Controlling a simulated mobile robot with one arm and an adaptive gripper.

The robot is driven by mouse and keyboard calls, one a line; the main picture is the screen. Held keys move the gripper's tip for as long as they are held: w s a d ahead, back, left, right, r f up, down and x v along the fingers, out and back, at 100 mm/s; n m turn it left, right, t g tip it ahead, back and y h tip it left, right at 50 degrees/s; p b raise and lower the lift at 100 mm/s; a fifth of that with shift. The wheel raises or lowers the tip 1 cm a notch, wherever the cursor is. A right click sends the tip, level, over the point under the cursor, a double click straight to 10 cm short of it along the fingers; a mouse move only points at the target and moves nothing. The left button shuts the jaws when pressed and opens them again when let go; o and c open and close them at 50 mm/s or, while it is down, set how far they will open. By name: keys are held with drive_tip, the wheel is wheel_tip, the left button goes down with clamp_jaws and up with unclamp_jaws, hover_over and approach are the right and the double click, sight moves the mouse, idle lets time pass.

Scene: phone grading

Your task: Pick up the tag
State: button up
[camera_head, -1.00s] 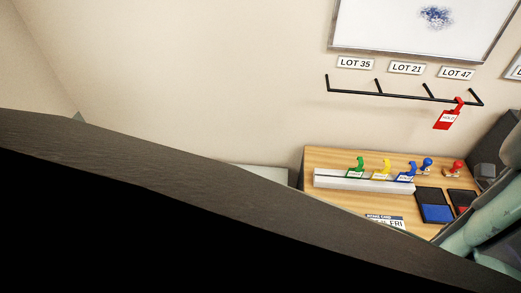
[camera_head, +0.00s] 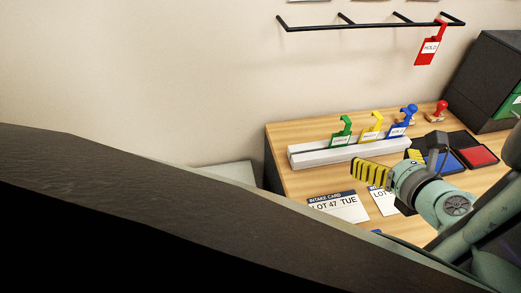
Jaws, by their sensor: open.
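Three hook-topped tags stand in a white rack (camera_head: 345,153) on the wooden desk: a green tag (camera_head: 341,137) at left, a yellow tag (camera_head: 371,130) in the middle and a blue tag (camera_head: 397,130) at right. A red tag marked HOLD (camera_head: 429,50) hangs from the right part of the black wall rail (camera_head: 350,26). My gripper (camera_head: 394,164) is open and looks empty, with yellow-and-black striped fingers. It appears in front of the rack, over the desk, apart from the tags. Part of its far finger is hidden behind the arm.
Intake cards (camera_head: 338,207) lie in front of the rack, one reading LOT 47 TUE. A red ink pad (camera_head: 478,156), a blue ink pad (camera_head: 446,161) and stamps (camera_head: 437,112) are at right. A dark cabinet (camera_head: 485,80) stands at the back right.

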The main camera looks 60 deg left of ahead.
sight(345, 136)
drive_tip(key=shift+p+x, duration=0.9)
drive_tip(key=shift+x, duration=4.25)
drive_tip(key=shift+s+a+f, duration=0.1)
drive_tip(key=shift+a+f, duration=0.15)
drive_tip(key=shift+a, duration=0.25)
drive_tip(key=shift+a+f, duration=0.1)
drive_tip(key=shift+a, duration=0.3)
drive_tip(key=x, duration=0.2)
drive_tip(key=shift+w+a+f, duration=0.2)
drive_tip(key=shift+w+f, duration=0.05)
drive_tip(key=shift+f, duration=0.05)
drive_tip(key=shift+w+a, duration=0.2)
drive_tip(key=shift+a, duration=0.25)
drive_tip(key=shift+f, duration=0.1)
drive_tip(key=shift+d, duration=0.1)
drive_tip(key=c, duration=1)
